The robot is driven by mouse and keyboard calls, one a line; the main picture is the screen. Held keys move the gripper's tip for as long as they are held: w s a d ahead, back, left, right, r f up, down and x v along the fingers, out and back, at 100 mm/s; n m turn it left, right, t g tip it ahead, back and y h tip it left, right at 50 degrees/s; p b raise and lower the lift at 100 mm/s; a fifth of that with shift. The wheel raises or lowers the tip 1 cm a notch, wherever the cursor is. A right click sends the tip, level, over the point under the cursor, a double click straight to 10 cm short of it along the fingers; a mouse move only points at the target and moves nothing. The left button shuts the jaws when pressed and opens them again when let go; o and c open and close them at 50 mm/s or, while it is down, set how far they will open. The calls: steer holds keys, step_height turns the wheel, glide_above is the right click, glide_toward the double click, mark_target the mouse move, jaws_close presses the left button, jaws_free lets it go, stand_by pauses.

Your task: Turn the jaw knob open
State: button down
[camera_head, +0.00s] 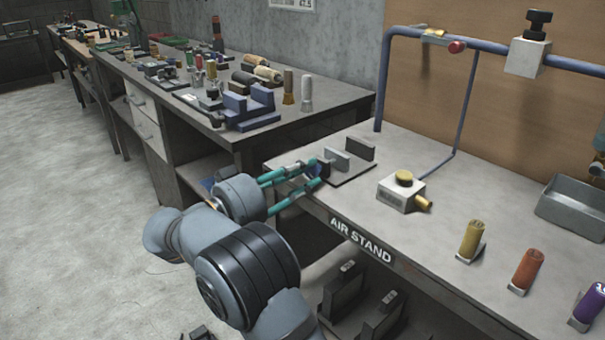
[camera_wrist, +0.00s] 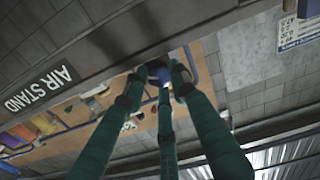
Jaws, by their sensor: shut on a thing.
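The jaw fixture sits on a dark base plate (camera_head: 352,172) at the left front corner of the air stand bench. It has a light grey jaw (camera_head: 338,158) and a darker jaw (camera_head: 360,148), upright with a gap between them. My gripper (camera_head: 322,168), with teal fingers, reaches in from the left, its fingertips closed around the jaw knob (camera_head: 318,168) at the fixture's near end. The knob is mostly hidden by the fingers. In the wrist view my gripper (camera_wrist: 158,72) has its fingertips together at the dark knob, beside the bench edge.
A small valve box (camera_head: 402,192) with a yellow knob stands right of the fixture. Yellow (camera_head: 471,240), orange (camera_head: 527,270) and purple cylinders stand farther right, near a grey tray (camera_head: 572,208). A blue pipe frame (camera_head: 383,85) rises behind.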

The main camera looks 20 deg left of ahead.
steer(key=shift+a+r+n+p, duration=0.2)
steer(key=shift+r+n+p, duration=0.1)
steer(key=shift+n, duration=0.1)
steer(key=shift+n+p, duration=0.9)
steer(key=shift+n, duration=0.3)
steer(key=shift+n+p, duration=0.8)
steer(key=shift+n, duration=0.3)
steer(key=shift+f, duration=0.1)
steer(key=c, duration=1.7)
jaws_free()
steer(key=shift+f, duration=0.1)
